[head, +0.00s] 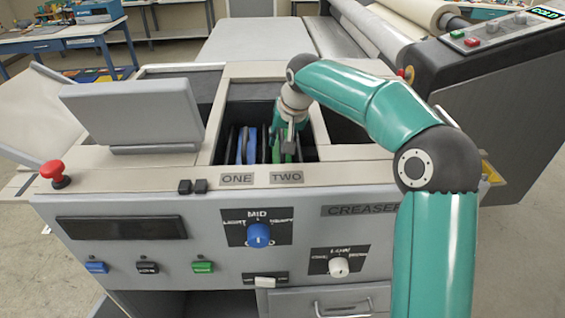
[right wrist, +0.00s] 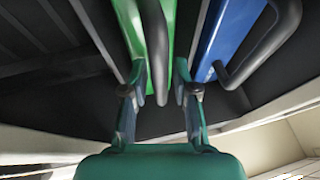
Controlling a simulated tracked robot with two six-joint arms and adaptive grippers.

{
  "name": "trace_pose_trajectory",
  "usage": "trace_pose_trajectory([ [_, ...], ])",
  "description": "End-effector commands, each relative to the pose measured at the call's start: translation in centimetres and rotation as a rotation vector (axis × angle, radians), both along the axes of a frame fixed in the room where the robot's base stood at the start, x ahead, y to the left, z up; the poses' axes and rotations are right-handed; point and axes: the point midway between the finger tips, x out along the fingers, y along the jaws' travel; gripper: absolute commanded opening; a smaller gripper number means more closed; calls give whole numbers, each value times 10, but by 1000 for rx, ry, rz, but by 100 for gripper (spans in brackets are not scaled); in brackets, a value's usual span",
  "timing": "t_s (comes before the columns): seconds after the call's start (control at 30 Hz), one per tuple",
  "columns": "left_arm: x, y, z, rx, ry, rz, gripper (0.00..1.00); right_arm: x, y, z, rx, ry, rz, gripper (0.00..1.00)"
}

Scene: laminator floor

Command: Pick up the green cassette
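The green cassette (head: 290,152) stands in the machine's open bay, behind the TWO label and partly hidden by my right gripper. In the right wrist view the green cassette (right wrist: 129,25) shows with its dark bar handle (right wrist: 158,60). My right gripper (head: 284,141) reaches down into the bay over it. In the right wrist view the right gripper (right wrist: 160,95) is open, one finger on each side of the handle, with gaps showing on both sides. My left gripper is not in view.
A blue cassette (head: 247,146) stands close to the left of the green one, behind the ONE label, with its own handle (right wrist: 265,45). Bay walls and dark dividers surround both. A grey display box (head: 135,115) and red button (head: 54,173) sit further left.

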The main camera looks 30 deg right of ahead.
Motion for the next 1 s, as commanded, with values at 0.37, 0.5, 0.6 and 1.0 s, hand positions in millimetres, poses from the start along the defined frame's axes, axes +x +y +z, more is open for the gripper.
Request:
trace_pose_trajectory([
  [0.37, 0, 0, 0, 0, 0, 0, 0, 0, 0, 1, 0, 0, 0, 0],
  [0.5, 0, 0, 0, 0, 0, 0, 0, 0, 0, 2, -1, -4, 0, 0],
  [0.6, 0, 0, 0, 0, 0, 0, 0, 0, 0, 2, -1, -4, 0, 0],
  [1.0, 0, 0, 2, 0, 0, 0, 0, 1, 0, 18, -1, -7, 0, 0],
])
